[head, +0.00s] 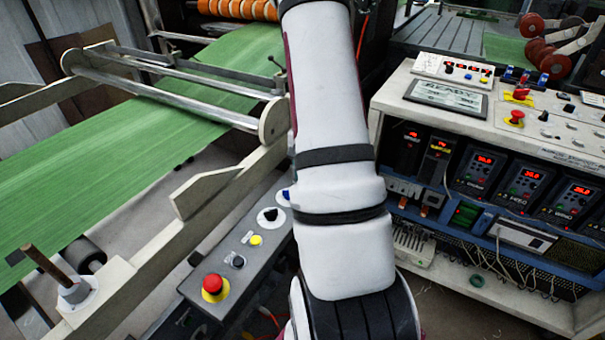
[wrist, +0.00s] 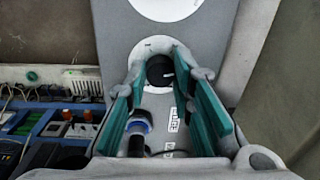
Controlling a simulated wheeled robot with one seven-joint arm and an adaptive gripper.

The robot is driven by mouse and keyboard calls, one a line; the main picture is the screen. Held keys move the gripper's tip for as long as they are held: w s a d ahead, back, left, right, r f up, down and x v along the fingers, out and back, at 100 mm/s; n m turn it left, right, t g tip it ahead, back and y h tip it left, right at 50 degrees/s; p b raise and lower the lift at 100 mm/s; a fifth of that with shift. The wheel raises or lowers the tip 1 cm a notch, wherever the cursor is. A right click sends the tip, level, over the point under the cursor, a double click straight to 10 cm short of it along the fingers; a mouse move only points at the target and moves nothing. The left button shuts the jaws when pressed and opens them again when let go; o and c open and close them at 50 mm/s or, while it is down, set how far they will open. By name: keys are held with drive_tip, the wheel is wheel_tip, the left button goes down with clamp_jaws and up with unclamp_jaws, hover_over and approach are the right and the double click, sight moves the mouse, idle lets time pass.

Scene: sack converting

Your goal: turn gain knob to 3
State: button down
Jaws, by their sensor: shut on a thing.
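The gain knob (wrist: 159,70) is black with a short white pointer mark and sits on a pale round plate on a grey panel, in the wrist view. The pointer mark lies toward the picture's right. I cannot read any scale numbers around it. My gripper (wrist: 160,68) has its green-padded fingers on either side of the knob and is shut on it. A small label (wrist: 174,124) on the panel is too blurred to read. The head view does not show my gripper; my white arm hides the area behind it.
A black button with a blue ring (wrist: 139,125) stands close to the left finger. In the head view, a grey control box (head: 190,287) carries a red stop button (head: 212,284) and a yellow button (head: 256,240). An instrument rack (head: 500,180) stands at right, green sheeting (head: 110,160) at left.

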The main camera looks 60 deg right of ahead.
drive_tip(key=shift+m+b, duration=0.3)
drive_tip(key=shift+m, duration=1.2)
drive_tip(key=c, duration=1.4)
unclamp_jaws()
drive_tip(key=shift+o, duration=0.2)
wheel_tip(320, 180, up, 12)
drive_tip(key=shift+s, duration=0.25)
